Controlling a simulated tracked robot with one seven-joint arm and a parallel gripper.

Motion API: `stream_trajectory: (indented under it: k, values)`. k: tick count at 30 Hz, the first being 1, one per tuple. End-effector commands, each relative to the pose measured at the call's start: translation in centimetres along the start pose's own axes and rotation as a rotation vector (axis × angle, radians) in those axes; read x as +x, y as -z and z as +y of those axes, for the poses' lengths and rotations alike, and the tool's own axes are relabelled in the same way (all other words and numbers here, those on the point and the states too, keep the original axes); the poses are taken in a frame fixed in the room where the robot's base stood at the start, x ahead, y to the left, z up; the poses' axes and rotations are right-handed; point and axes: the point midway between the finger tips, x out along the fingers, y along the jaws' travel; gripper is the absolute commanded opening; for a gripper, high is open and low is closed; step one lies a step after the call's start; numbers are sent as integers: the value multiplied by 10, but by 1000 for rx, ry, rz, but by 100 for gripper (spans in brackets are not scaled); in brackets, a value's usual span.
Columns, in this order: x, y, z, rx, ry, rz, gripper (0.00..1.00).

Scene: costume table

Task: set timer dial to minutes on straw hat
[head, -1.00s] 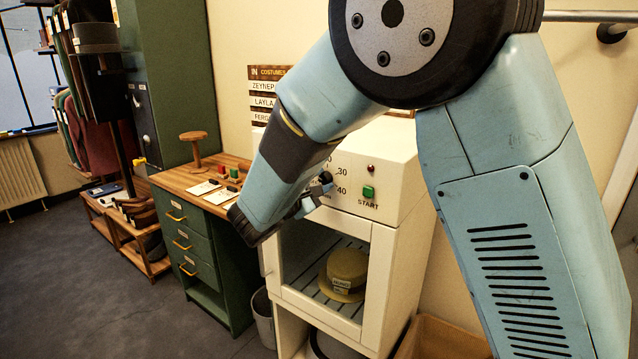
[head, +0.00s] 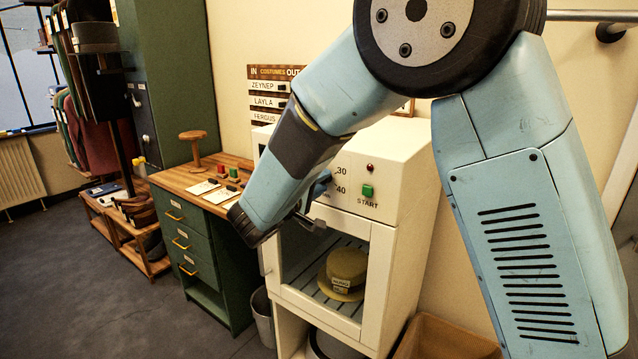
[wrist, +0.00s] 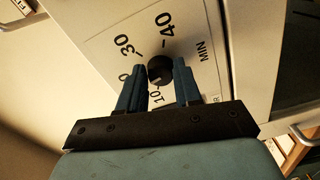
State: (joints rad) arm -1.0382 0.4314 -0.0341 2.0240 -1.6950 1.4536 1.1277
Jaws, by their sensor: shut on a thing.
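The black timer dial (wrist: 160,68) sits on the pale scale plate (wrist: 105,50) in the wrist view, with 10, 30, 40 and MIN readable around it. My gripper (wrist: 159,80) has a blue-grey finger on either side of the dial and is shut on it. The dial's pointer setting is too small to read surely. In the head view the dial is hidden behind my gripper. The straw hat (head: 346,264) lies inside the white cabinet (head: 390,290), behind its front frame, with a small tag (head: 340,285) whose writing is too small to read.
A green START button (head: 367,190) and a red lamp (head: 371,168) are right of the dial. A green drawer desk (head: 190,245) with a wooden top stands left of the cabinet. A grey bin (head: 263,318) stands between them. A cardboard box (head: 450,338) is at lower right.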

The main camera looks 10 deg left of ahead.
Motion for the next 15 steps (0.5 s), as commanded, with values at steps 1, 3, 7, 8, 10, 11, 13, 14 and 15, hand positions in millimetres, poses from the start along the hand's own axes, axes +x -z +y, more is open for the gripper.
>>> stream_trajectory:
  k: [1,3,7,8,10,11,13,14,15]
  values:
    - [1,-2,-4,35,5,-4,3]
    - [1,-2,-4,102,5,-4,3]
    - [0,-2,-5,225,6,-3,3]
    - [0,-2,-5,254,6,-3,3]
    - [1,-2,-5,320,6,-4,3]
    - [1,-2,-5,349,6,-4,3]
    - [0,-1,-5,415,6,-3,3]
    - [0,-1,-6,444,6,-3,3]
    - [0,-1,-6,482,6,-3,3]
